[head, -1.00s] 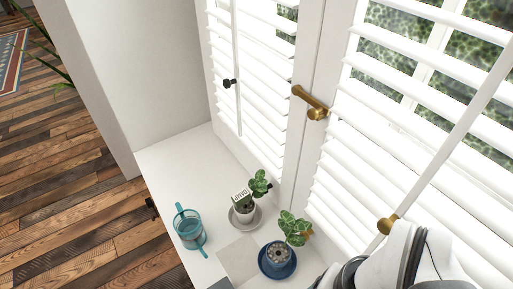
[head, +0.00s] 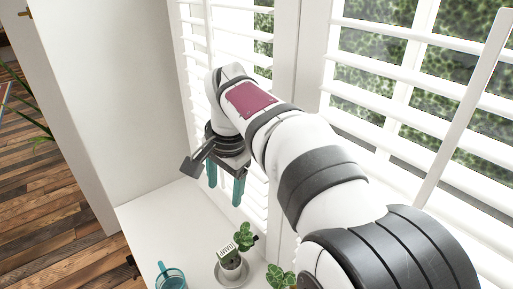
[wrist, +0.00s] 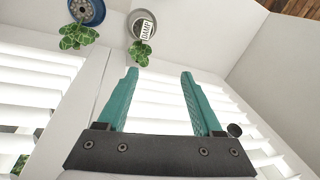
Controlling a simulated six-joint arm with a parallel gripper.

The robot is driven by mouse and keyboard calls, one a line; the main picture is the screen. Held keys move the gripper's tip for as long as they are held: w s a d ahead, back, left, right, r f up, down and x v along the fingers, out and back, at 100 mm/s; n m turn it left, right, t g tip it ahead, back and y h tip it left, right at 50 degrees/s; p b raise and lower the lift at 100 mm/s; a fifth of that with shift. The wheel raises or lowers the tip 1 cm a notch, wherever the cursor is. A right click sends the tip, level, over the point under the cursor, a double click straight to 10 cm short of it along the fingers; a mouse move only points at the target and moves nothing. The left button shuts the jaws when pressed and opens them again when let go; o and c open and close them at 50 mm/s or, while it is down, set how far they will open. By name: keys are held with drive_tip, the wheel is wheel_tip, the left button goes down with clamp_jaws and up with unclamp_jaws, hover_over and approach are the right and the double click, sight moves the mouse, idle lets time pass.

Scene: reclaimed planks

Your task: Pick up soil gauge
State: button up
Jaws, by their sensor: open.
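The soil gauge (head: 227,251) is a small white tag lettered DAMP, standing in a plant pot on the white sill; it also shows in the wrist view (wrist: 146,29). The pot (head: 233,269) is grey-white, sits on a grey saucer, and has a leafy green plant (head: 245,237) beside the gauge. My gripper (head: 224,194) has teal fingers and is open and empty, above and behind the pot near the shutters. In the wrist view the fingertips (wrist: 159,73) are apart, with the gauge beyond them toward the top. The gauge's lower end is hidden.
A second plant (head: 280,278) stands near the gauge's pot; its blue saucer (wrist: 98,14) shows in the wrist view. A teal-handled glass mug (head: 171,279) stands to the left. Louvred shutters (head: 262,92) line the back. The sill (head: 160,220) is clear at the far left.

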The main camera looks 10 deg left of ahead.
sight(228, 248)
drive_tip(key=f+m, duration=0.1)
drive_tip(key=f, duration=0.6)
drive_tip(key=f+m+g+h, duration=0.1)
drive_tip(key=f, duration=1.3)
drive_tip(key=shift+s+a+m+g+h, duration=0.1)
drive_tip(key=shift+a+m+g+h, duration=0.2)
drive_tip(key=shift+a+m+g, duration=0.1)
clamp_jaws()
